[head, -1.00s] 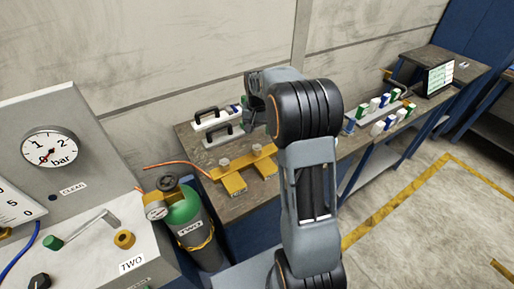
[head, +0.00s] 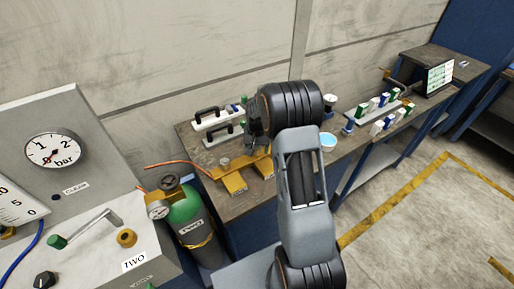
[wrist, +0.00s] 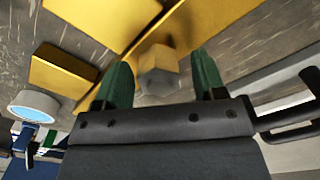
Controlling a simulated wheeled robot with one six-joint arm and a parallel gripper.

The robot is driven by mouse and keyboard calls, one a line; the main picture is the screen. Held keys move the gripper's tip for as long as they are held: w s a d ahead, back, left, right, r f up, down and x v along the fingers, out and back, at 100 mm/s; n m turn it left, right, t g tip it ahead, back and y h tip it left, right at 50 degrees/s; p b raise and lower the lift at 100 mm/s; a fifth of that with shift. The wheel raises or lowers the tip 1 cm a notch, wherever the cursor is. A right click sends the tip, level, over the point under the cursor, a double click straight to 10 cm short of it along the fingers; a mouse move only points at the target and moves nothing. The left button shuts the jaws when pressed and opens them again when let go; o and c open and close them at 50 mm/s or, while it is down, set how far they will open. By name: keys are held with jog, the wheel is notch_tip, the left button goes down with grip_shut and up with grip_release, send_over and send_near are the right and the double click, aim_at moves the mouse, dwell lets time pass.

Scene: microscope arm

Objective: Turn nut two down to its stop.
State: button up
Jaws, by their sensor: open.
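A yellow fixture (head: 206,172) lies on the bench, with yellow blocks projecting forward from it. One grey nut (head: 225,163) shows on its left part in the head view. The other nut is hidden there behind my gripper (head: 257,146). In the wrist view a grey hexagonal nut (wrist: 158,60) sits on the yellow fixture (wrist: 215,30), between and beyond the two green fingers of my gripper (wrist: 160,78). The fingers stand apart, one to each side of the nut, with no visible contact. No number is readable on either nut.
Black-handled carriers (head: 208,119) stand behind the fixture. A green gas cylinder (head: 188,210) and a panel with a gauge (head: 52,149) stand at left.

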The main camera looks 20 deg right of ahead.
jog(key=shift+c, duration=0.2)
jog(key=c, duration=0.9)
jog(key=shift+m, duration=0.4)
jog(key=m+b, duration=0.2)
jog(key=m, duration=0.2)
jog(key=shift+f, duration=0.1)
jog(key=m+b, duration=0.2)
jog(key=m, duration=0.4)
jog(key=o, duration=0.9)
